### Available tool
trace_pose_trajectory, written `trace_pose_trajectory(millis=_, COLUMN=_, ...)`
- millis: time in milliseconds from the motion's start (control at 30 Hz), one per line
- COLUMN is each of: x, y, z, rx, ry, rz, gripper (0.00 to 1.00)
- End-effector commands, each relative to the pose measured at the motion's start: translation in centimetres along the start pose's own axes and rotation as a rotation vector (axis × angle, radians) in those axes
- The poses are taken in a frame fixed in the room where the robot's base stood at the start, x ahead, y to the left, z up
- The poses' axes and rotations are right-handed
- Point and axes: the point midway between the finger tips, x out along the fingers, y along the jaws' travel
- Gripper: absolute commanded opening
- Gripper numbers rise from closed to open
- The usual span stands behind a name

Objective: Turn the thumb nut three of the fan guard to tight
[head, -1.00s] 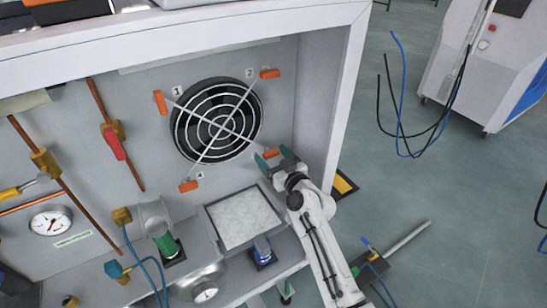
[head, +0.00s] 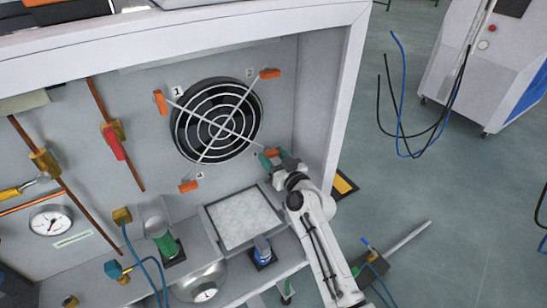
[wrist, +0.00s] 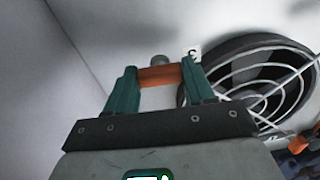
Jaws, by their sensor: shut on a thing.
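The round black fan with its white wire fan guard (head: 216,119) is on the panel of the cabinet. Orange thumb nuts sit at the ends of its crossed bars: upper left (head: 160,102), upper right (head: 270,73) and lower left (head: 188,186). The lower right one, thumb nut three (head: 272,153), is between the teal fingers of my gripper (head: 272,157). In the wrist view, the fingers (wrist: 158,72) press on both ends of this orange nut (wrist: 158,76), beside a small number label (wrist: 194,52). How tight it is cannot be told.
The cabinet's right side wall (head: 334,95) is close to my gripper.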

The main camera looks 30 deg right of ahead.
Motion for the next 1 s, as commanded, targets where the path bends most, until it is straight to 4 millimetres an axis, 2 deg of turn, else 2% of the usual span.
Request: trace_pose_trajectory(millis=1000, x=-0.02, y=0.06, z=-0.12, rx=0.922, ry=0.000, rz=0.001, gripper=0.23)
